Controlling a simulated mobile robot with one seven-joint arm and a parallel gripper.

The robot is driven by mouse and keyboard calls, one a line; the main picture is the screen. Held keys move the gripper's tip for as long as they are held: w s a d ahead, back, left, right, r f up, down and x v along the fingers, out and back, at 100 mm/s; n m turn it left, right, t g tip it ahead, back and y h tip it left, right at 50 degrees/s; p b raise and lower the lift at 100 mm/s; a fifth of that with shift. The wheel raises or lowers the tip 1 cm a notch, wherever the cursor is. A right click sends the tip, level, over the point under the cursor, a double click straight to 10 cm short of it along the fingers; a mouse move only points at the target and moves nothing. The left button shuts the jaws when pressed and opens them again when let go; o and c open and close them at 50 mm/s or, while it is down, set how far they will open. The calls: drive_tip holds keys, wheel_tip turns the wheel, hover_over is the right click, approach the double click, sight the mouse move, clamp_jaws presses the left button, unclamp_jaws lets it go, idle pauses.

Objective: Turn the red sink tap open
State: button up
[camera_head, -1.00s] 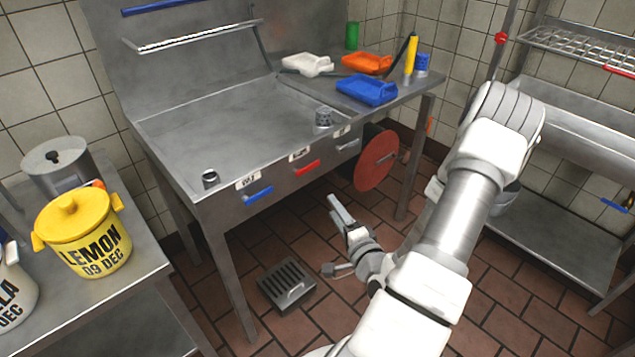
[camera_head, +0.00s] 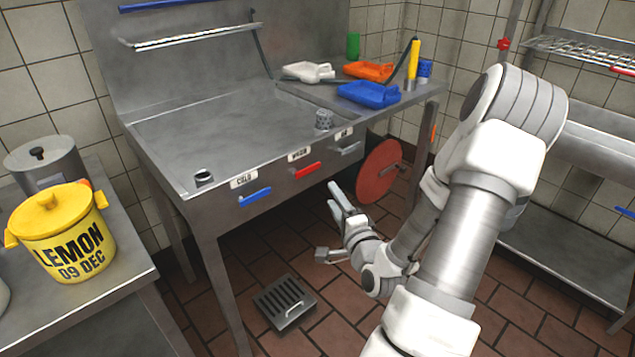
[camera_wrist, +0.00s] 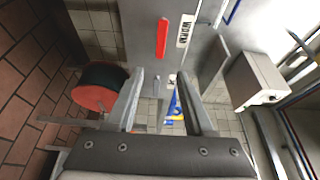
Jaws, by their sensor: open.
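The red tap handle (camera_head: 307,171) sits on the front panel of the steel sink (camera_head: 220,122), under a label that reads WARM. My gripper (camera_head: 340,190) is open and empty, in front of the sink, below and to the right of the red handle and apart from it. In the wrist view the red handle (camera_wrist: 162,38) shows beyond my open fingers (camera_wrist: 163,82), near the top middle, beside its label.
A blue handle (camera_head: 255,197) and a grey handle (camera_head: 349,149) flank the red one. A round red disc (camera_head: 379,171) hangs close to the right of my gripper. A floor drain (camera_head: 284,303) lies below. A yellow pot (camera_head: 60,235) stands on the left table.

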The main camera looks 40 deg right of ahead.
sight(315, 168)
drive_tip(key=b+x, duration=0.1)
drive_tip(key=x, duration=1.1)
drive_tip(key=shift+b, duration=0.4)
clamp_jaws()
drive_tip(key=shift+s+f, duration=0.1)
idle(0.6)
